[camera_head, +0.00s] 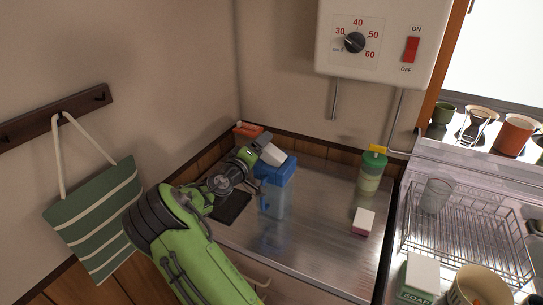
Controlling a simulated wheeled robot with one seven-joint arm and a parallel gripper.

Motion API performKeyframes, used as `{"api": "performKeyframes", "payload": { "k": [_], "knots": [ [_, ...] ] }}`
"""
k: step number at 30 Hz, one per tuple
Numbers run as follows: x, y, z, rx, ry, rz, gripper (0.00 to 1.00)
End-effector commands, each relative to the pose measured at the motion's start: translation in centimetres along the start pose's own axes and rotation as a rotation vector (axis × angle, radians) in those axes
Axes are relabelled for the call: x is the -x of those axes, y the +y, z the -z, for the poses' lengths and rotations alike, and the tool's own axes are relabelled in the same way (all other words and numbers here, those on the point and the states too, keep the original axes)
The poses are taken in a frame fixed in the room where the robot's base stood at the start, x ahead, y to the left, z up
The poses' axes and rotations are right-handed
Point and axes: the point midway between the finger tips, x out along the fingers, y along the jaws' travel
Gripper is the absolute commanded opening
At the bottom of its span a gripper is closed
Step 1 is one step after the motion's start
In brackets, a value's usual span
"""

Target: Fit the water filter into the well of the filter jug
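The filter jug (274,200) stands upright on the metal counter, with a clear bluish body and a blue top (275,171). My gripper (262,146) is at the jug's top, coming from the left. A small white piece (273,155) shows at the gripper's end, just above or against the blue top. It may be the water filter, but I cannot tell for sure. The fingers are too small and covered to show whether they are closed on it. The jug's well is hidden from this view.
A green bottle with a yellow top (371,170) and a pink-and-white block (363,222) stand right of the jug. A dark mat (233,207) lies to the left. An orange item (247,129) is in the back corner. A wire rack (470,235) is at right.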

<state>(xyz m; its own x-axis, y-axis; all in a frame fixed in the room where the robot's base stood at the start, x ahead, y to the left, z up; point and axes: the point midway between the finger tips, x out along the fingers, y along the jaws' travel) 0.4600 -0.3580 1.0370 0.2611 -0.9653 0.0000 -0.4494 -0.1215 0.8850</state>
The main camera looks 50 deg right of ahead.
Motion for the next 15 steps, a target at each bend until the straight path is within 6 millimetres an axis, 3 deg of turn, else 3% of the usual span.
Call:
{"api": "performKeyframes", "payload": {
  "k": [2, 15],
  "knots": [
    [0.04, 0.00, 0.01, 0.000, 0.000, 0.000, 0.76],
    [0.08, 0.03, 0.00, 0.000, -0.001, -0.001, 0.12]
  ]
}}
